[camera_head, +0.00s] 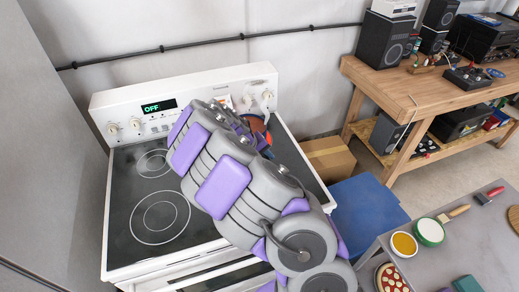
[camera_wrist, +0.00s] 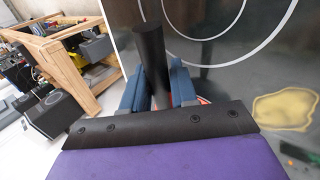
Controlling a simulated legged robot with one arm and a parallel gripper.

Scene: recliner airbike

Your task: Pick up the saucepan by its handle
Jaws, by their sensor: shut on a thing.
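In the wrist view a dark, rod-like handle (camera_wrist: 150,52) stands between the two blue fingers of my gripper (camera_wrist: 156,82). The fingers are shut on it, one on each side. I take it for the saucepan's handle; the pan's body cannot be made out clearly in either view. In the head view my grey and purple arm reaches over the right side of the stove (camera_head: 125,222) and hides most of the grasp. A small orange and blue patch shows past the arm near the back right burner area; I cannot tell what it is.
The stove's control panel (camera_head: 185,105) reads OFF. A wooden workbench (camera_head: 420,85) with speakers stands at the right. A cardboard box (camera_head: 328,158) and a blue bin (camera_head: 365,212) are beside the stove. A grey table (camera_head: 465,245) with bowls and a pizza is at lower right.

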